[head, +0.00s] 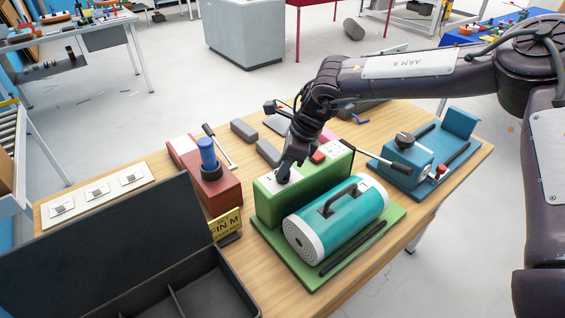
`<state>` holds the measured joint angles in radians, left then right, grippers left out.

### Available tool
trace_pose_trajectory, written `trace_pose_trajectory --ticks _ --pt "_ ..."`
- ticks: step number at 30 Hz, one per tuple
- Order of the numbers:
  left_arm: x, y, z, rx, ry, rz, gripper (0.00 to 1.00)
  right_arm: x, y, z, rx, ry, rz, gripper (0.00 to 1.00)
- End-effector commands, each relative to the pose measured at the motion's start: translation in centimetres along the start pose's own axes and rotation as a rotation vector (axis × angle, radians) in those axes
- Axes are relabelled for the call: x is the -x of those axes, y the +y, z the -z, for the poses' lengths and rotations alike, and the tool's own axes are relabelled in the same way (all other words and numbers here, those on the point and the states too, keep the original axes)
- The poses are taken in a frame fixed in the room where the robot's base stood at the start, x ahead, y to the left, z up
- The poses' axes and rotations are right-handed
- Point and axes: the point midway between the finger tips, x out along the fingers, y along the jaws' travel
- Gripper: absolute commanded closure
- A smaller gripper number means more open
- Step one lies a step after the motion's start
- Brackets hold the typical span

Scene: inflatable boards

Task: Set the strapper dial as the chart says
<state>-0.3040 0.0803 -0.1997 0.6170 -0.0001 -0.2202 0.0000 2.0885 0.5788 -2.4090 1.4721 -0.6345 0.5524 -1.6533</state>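A green machine (263,205) stands on the wooden table with a teal cylinder (345,208) and black handle in front of it. My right gripper (284,176) reaches down from the right onto a pale plate (268,184) on the machine's top. Its fingers cover whatever is under them, so I cannot see a dial pointer or whether they grip it. A yellow card (227,224) beside the machine has black lettering that seems to read "FIN M"; its top line is too small to read surely. A white board (98,196) with three small samples lies at the left. My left gripper is out of view.
An open dark case (150,250) fills the front left. A red machine (203,178) with a blue knob stands left of the green one, and a blue machine (408,163) stands right. Grey blocks (268,152) lie behind. Bare table shows between the white board and red machine.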

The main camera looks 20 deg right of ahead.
Motion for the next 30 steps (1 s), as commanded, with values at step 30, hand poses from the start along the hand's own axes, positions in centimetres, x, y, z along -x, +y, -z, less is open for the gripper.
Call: trace_pose_trajectory --ticks 30 --pt "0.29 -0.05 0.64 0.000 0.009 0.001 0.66 -0.82 0.03 -0.07 -0.031 -0.002 0.012 1.00"
